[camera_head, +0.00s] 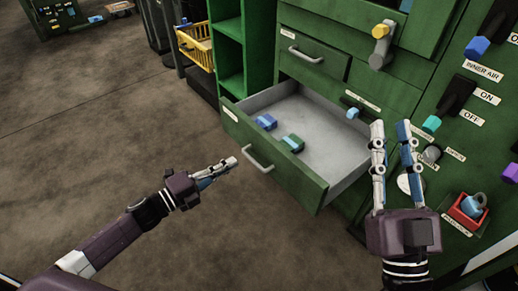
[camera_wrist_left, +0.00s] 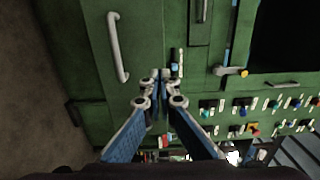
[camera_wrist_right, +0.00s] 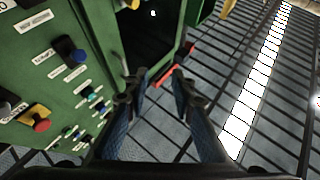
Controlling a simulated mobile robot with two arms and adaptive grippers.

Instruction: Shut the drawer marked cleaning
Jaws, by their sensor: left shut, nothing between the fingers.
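A green drawer with a grey inside (camera_head: 335,142) stands pulled out of the green cabinet. Its front (camera_head: 290,178) carries a pale bar handle (camera_head: 257,158) and a small white label (camera_head: 230,116), too small to read. A blue block and a green-blue block (camera_head: 292,143) lie in it. My left gripper (camera_head: 234,161) is shut and empty, to the left of the drawer front near the handle. In the left wrist view its fingertips (camera_wrist_left: 160,76) meet before a green front with a pale handle (camera_wrist_left: 118,47). My right gripper (camera_head: 390,126) is open and empty, right of the drawer.
A closed upper drawer (camera_head: 312,62) has a similar handle. The control panel with switches and labels (camera_head: 470,100) is at the right, with a red box holding a padlock (camera_head: 467,212) low on it. A yellow basket (camera_head: 195,45) stands back left. The floor at left is clear.

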